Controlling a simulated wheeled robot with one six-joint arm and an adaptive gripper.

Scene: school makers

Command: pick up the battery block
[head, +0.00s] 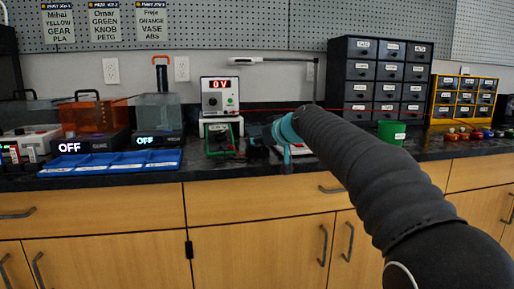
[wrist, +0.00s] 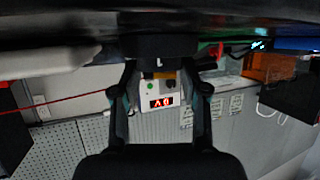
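My gripper (head: 266,143) is low over the black worktop, in front of the white power supply with a red display (head: 219,97). In the wrist view, which is upside down, my gripper's two dark fingers (wrist: 160,72) stand wide apart. A dark block (wrist: 161,46) shows between and just beyond the fingertips; it may be the battery block, but it is too dark to be sure. I cannot tell whether the fingers touch it.
A green-framed meter (head: 222,139) stands close left of my gripper. A blue tray (head: 110,163) lies further left by machines marked OFF. A red line runs across behind my arm.

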